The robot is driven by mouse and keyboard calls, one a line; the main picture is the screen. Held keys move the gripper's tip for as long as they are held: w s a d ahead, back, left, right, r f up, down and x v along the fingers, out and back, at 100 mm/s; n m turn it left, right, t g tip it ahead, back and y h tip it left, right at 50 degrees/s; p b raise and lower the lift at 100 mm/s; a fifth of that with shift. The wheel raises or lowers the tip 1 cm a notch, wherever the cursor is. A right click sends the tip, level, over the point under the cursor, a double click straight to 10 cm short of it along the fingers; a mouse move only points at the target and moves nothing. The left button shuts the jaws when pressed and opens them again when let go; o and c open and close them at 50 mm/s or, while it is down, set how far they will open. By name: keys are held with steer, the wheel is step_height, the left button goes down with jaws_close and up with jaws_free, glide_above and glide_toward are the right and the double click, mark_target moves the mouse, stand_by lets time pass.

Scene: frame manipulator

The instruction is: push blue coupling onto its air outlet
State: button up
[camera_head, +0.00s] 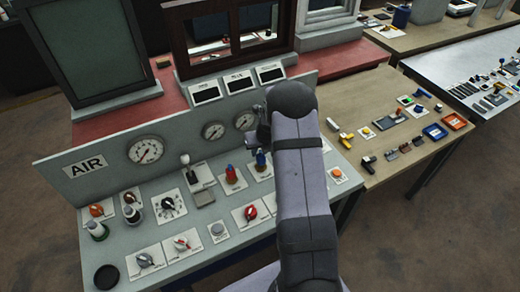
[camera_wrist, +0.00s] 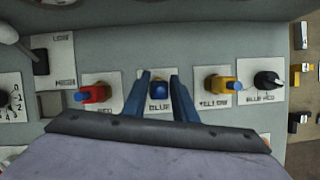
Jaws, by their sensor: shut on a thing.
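The blue coupling (camera_wrist: 159,91) shows in the wrist view between the two blue fingers of my gripper (camera_wrist: 160,79). My gripper is shut on it, above the plate marked BLUE (camera_wrist: 159,106). The coupling seems to be at its outlet on that plate, but I cannot tell how far it sits on it, as the outlet is hidden beneath.
A red fitting (camera_wrist: 95,94) with a blue end stands left of the coupling, a yellow fitting (camera_wrist: 224,84) right of it. A black knob (camera_wrist: 267,80) lies further right. Gauges (camera_head: 213,130) stand behind on the AIR panel. A side table (camera_head: 375,140) holds small parts.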

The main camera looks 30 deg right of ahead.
steer(key=shift+f+b, duration=0.3)
steer(key=shift+f, duration=0.3)
stand_by(0.6)
steer(key=o, duration=1.1)
steer(key=shift+o, duration=0.2)
steer(key=shift+r, duration=0.15)
steer(key=b+v, duration=0.2)
steer(key=v, duration=0.5)
